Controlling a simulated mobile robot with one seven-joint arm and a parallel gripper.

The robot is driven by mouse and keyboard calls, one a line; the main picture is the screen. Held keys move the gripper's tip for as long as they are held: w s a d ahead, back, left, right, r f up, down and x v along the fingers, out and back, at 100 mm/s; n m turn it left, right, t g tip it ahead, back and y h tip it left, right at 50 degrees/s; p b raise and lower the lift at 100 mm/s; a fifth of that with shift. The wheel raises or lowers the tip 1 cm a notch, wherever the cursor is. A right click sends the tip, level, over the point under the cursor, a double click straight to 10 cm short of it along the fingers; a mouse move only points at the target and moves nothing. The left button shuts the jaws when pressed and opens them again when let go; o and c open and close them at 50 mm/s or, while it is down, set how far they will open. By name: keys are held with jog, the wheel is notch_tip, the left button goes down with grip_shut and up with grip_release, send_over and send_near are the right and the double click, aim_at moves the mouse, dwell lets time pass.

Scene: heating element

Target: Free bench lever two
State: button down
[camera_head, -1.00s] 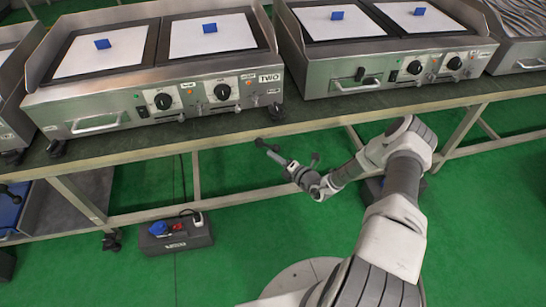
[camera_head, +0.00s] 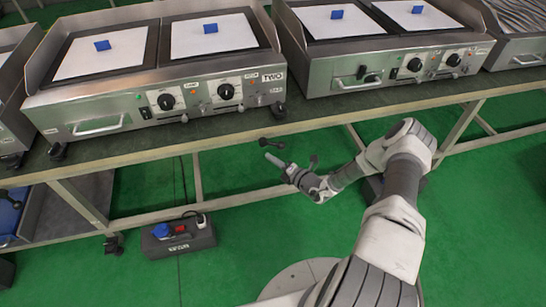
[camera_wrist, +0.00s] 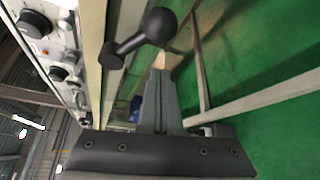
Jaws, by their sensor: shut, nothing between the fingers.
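A black lever with a round ball knob (camera_wrist: 158,28) shows in the wrist view. Its short rod runs from a dark pivot (camera_wrist: 110,56) at the bench's front edge. My gripper (camera_wrist: 160,62) is shut and empty, its tip close below the knob; whether they touch I cannot tell. In the head view my gripper (camera_head: 269,156) is in front of the bench edge, below the griddle marked TWO (camera_head: 215,95). A small dark shape (camera_head: 265,142) near its tip seems to be the lever's end.
The bench (camera_head: 150,146) carries steel griddles, another (camera_head: 385,65) standing right of TWO. Bench legs and a lower rail stand beneath. A dark box (camera_head: 178,238) with a blue part lies on the open green floor.

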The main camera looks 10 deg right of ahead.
jog(key=p+v, duration=0.2)
jog(key=v, duration=0.8)
jog(key=shift+a+r+p, duration=0.25)
jog(key=shift+p, duration=0.15)
jog(key=s+a+r+n+g+y, duration=0.1)
jog(key=s+a+r+n+g, duration=0.2)
jog(key=r+n, duration=0.5)
jog(key=s+a+r+n+g, duration=0.1)
jog(key=a+r+n+g, duration=0.1)
jog(key=r+n+g, duration=0.5)
jog(key=s+a+r+n+g+y, duration=0.1)
jog(key=s+a+r+n, duration=0.15)
jog(key=r+n, duration=0.7)
jog(key=s+r+n+t+h, duration=0.2)
jog(key=s+r+n+h, duration=0.7)
jog(key=s+r+n, duration=0.9)
notch_tip(320, 180, up, 3)
jog(key=shift+d+r+n+t+h, duration=0.2)
jog(key=shift+d+n+t+h, duration=0.15)
jog(key=shift+n, duration=0.8)
